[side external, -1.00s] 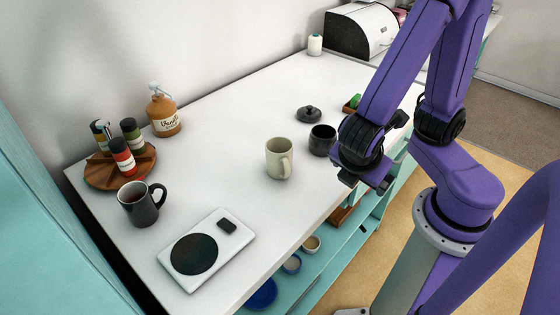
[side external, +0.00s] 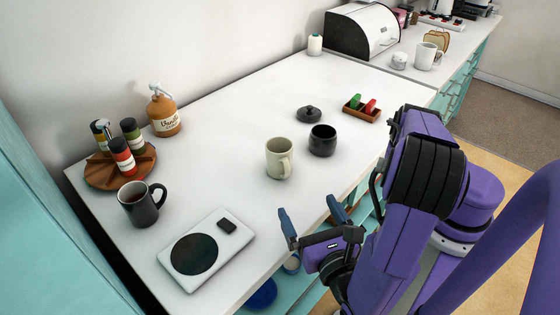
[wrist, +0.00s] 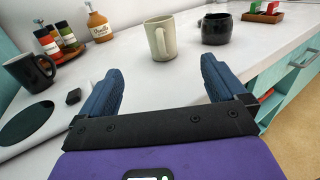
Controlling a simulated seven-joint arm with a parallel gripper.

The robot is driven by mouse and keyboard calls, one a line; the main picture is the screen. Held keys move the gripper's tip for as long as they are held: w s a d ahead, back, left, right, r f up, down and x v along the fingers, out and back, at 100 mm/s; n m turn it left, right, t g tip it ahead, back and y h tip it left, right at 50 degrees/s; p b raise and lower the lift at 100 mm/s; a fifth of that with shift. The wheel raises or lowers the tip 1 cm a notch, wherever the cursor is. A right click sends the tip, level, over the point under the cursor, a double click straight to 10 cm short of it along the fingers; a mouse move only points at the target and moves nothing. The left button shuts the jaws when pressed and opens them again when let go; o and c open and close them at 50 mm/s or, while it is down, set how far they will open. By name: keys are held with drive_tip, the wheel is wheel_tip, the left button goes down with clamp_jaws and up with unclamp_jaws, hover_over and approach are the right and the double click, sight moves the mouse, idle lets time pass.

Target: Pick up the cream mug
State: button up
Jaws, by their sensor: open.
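The cream mug (side external: 279,158) stands upright on the white counter, its handle toward the right front. In the wrist view the cream mug (wrist: 160,37) is ahead of the fingers, near the middle, with its handle facing me. My gripper (side external: 312,222) is open and empty at the counter's front edge, in front of the mug and apart from it. The two blue fingers of my gripper (wrist: 161,85) show wide apart in the wrist view, with bare counter between them.
A black pot (side external: 322,141) stands just right of the mug, with its dark lid (side external: 309,114) behind. A dark mug (side external: 141,205), a scale (side external: 206,250) and a spice turntable (side external: 118,170) are at the left. A wooden tray (side external: 361,114) is at the right. Counter around the mug's left is clear.

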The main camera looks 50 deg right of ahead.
sight(286, 166)
drive_tip(key=x, duration=1.7)
drive_tip(key=shift+r, duration=0.1)
drive_tip(key=c, duration=1.3)
